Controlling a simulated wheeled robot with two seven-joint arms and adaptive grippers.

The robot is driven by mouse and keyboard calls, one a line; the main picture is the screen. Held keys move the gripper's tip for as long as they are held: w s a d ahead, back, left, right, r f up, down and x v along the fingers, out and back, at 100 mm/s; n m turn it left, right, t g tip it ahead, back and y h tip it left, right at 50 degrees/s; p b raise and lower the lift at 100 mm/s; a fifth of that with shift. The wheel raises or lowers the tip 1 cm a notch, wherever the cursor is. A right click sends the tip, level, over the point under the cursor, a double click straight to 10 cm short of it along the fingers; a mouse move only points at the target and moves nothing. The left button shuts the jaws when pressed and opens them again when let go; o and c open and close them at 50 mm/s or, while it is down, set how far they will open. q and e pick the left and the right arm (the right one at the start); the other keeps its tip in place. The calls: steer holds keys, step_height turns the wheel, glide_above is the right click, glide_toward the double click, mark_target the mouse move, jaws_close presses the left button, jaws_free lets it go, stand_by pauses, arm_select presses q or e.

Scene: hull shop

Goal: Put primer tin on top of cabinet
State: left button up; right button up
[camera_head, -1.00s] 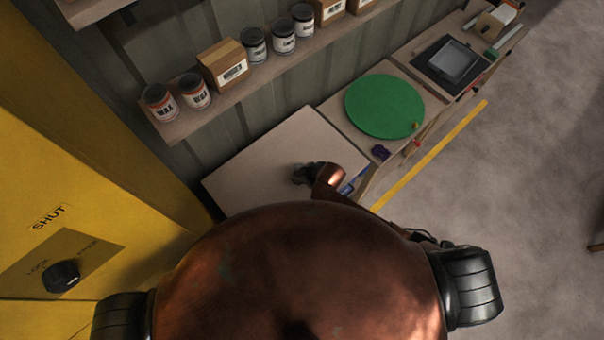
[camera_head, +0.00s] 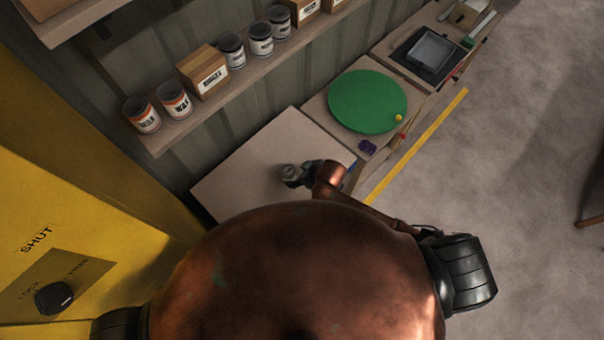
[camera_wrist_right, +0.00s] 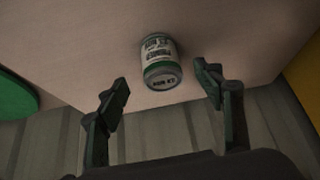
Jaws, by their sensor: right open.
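The primer tin (camera_wrist_right: 160,62), grey-white with a green band and dark print, rests on a pale flat top in the right wrist view. In the head view a small round grey-green shape that looks like this tin (camera_head: 289,171) sits at my gripper's tip. The pale top (camera_head: 247,160) looks like the cabinet's top, beside the wall. My right gripper (camera_wrist_right: 165,92) is open, its fingers either side of and apart from the tin, which lies just beyond the fingertips. In the head view the right gripper (camera_head: 297,175) is small and partly dark. My left gripper is not in view.
A wall shelf (camera_head: 190,125) holds several tins and cardboard boxes (camera_head: 203,73). A green disc (camera_head: 367,101) lies on the adjoining bench, with a grey tray (camera_head: 434,53) beyond. A yellow panel (camera_head: 60,230) stands at left. Open floor (camera_head: 520,180) lies right.

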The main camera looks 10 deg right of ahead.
steer(key=shift+v, duration=2.25)
